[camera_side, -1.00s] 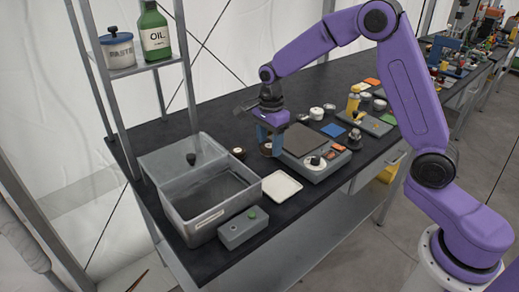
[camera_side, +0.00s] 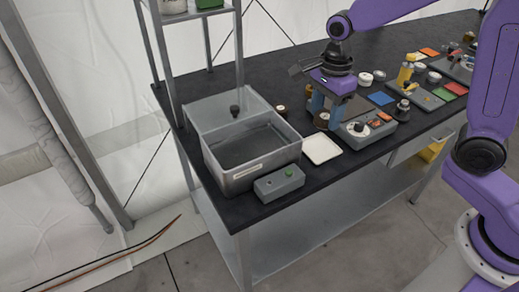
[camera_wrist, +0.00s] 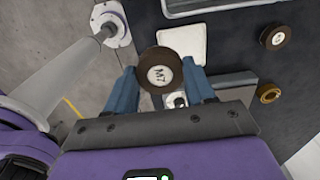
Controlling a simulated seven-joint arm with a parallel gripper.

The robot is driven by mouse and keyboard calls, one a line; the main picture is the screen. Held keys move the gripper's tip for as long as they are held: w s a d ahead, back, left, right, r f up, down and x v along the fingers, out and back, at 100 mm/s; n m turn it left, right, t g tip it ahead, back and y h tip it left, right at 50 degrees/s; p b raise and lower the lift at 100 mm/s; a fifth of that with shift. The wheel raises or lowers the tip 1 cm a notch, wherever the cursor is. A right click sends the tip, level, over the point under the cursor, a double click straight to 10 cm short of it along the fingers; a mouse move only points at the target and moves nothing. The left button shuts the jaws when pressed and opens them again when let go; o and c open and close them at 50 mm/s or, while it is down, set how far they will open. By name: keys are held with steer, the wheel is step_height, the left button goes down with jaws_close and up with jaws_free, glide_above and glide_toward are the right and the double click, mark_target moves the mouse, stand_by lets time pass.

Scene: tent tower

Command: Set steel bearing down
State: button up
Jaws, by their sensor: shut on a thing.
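My gripper (camera_wrist: 160,88) has blue fingers that close on the sides of a round brown piece marked M7 (camera_wrist: 160,66). I take this piece as the bearing; its rim looks brown, not bright steel. In the side view my gripper (camera_side: 325,108) points down at the bench, with the piece (camera_side: 322,120) low at its fingertips. Whether the piece touches the bench is unclear.
A grey open tank (camera_side: 240,178) stands left of the white tray, with a grey button box (camera_side: 279,183) in front. A brown round piece (camera_wrist: 277,37) and a brass-coloured ring (camera_wrist: 268,92) lie on the dark bench. Jars and coloured squares (camera_side: 381,98) fill the right side.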

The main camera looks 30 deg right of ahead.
steer(key=s+a+r, duration=0.2)
steer(key=s+a, duration=0.1)
steer(key=a, duration=0.5)
glide_above(252, 157)
step_height(252, 157, down, 10)
steer(key=shift+r, duration=0.2)
steer(key=shift+w+f, duration=0.15)
steer(key=shift+f, duration=1.55)
steer(key=shift+f, duration=0.15)
steer(key=o, duration=1.1)
steer(key=shift+o, duration=0.2)
